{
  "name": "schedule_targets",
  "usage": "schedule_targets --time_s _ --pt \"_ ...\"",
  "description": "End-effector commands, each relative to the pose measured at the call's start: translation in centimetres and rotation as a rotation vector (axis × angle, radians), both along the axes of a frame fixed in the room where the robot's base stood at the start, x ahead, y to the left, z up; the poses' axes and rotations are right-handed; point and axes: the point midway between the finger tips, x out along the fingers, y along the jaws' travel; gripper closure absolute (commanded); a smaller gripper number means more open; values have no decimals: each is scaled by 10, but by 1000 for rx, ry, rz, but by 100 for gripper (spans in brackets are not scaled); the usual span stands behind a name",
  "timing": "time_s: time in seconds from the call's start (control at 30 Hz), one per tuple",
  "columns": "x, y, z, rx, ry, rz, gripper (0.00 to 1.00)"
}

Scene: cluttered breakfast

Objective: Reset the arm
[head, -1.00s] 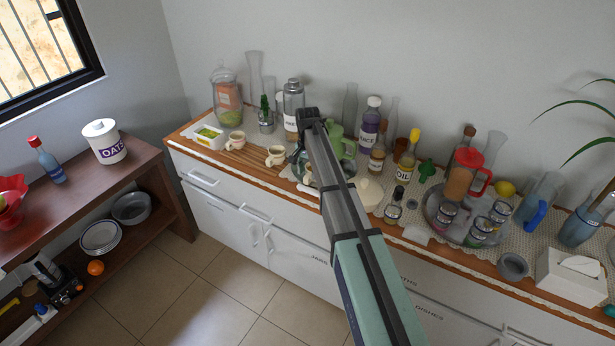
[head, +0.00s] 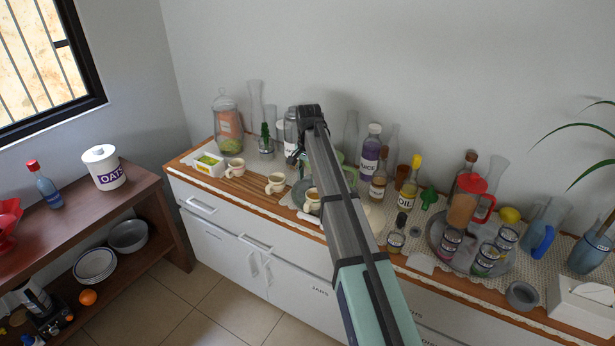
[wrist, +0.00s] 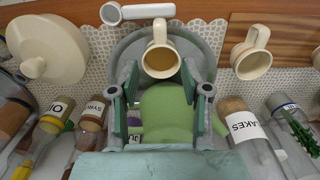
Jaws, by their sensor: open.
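My gripper (head: 294,159) hangs above the long counter in the head view, its fingers seen edge-on and dark. In the wrist view my gripper (wrist: 159,82) has its two grey-green fingers apart, with nothing held between them. A cream mug (wrist: 160,62) stands beyond the fingertips on a round grey tray (wrist: 128,48). It also shows in the head view (head: 312,201), just below and right of my gripper. A green pitcher (wrist: 165,108) shows below and between the fingers, partly hidden by them.
Bottles, including the oil bottle (head: 409,185) and a purple bottle (head: 371,150), crowd the counter right of my arm. Two cream mugs (head: 276,183) (head: 234,170) stand to the left. A red-lidded pitcher (head: 465,203) stands farther right. The floor (head: 205,320) in front is clear.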

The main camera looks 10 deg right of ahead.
Motion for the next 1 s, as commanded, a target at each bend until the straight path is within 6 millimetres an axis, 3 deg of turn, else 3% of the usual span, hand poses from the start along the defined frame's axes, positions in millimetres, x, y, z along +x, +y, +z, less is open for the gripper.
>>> schedule_targets --time_s 0.17,0.27,0.4,0.47,0.57,0.7,1.0 --pt "-3 14 -16 7 -15 38 53" --pt "-8 40 -43 21 -50 111 53" --pt "-29 89 -106 46 -112 266 53" --pt "-45 101 -140 52 -121 327 53" --pt "-75 95 -189 50 -91 377 53" --pt "-126 74 -252 47 -15 409 53" --pt "-257 31 -361 56 154 479 53"
